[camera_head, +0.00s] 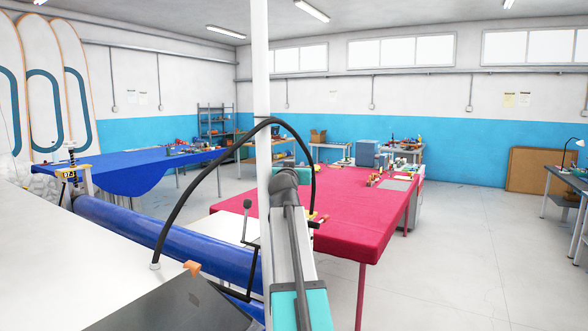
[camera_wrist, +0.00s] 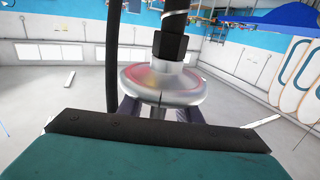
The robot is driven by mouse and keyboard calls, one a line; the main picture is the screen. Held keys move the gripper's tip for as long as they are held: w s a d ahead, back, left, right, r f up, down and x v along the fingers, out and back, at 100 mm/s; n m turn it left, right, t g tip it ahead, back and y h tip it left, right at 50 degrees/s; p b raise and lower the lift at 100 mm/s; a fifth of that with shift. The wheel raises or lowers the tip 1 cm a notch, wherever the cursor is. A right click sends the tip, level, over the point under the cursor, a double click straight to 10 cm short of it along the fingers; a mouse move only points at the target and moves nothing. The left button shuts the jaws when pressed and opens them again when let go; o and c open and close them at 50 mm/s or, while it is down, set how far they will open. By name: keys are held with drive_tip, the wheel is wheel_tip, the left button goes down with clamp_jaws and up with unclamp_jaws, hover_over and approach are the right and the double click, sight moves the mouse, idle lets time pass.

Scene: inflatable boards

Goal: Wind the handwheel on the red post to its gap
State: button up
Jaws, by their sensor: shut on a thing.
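In the wrist view a round silver handwheel (camera_wrist: 165,85) with a reddish tint on its face sits just beyond my gripper (camera_wrist: 160,108). The two dark fingers reach up to its near rim, one on each side, and my gripper is shut on it. A dark nut and a threaded rod (camera_wrist: 174,20) stand in line with the wheel's middle. The fingertips are partly hidden behind the wheel. I cannot make out the gap or a red post. In the head view my arm hides the gripper and the wheel.
A red-covered table (camera_head: 365,215) stands beyond my arm. A blue roll (camera_head: 165,240) lies along a white surface (camera_head: 60,270) at the left, with a yellow clamp (camera_head: 72,174) at its end. A crank (camera_head: 247,225) stands near the roll. The floor at the right (camera_head: 460,270) is clear.

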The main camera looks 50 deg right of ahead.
drive_tip(key=shift+r, duration=0.1)
drive_tip(key=o, duration=1)
drive_tip(key=shift+a, duration=0.15)
drive_tip(key=shift+o, duration=0.2)
drive_tip(key=shift+w+n+t+y+p, duration=0.1)
drive_tip(key=shift+n+t+y+p, duration=0.5)
drive_tip(key=shift+t+p, duration=0.1)
drive_tip(key=shift+w+a+n+t+y, duration=0.15)
drive_tip(key=shift+n+t+y, duration=0.55)
drive_tip(key=shift+t+y, duration=0.1)
drive_tip(key=shift+w+a+n+t+y+b, duration=0.2)
drive_tip(key=shift+n+t+y+b, duration=0.55)
drive_tip(key=shift+y+b, duration=0.3)
drive_tip(key=shift+w+a+n+t+y+b, duration=0.1)
drive_tip(key=shift+a+n+t+y+b, duration=0.1)
drive_tip(key=shift+n+t+y+b, duration=0.6)
drive_tip(key=shift+w+a+n+y+b, duration=0.1)
drive_tip(key=shift+a+n+y+b, duration=0.1)
drive_tip(key=shift+n+y+b, duration=0.7)
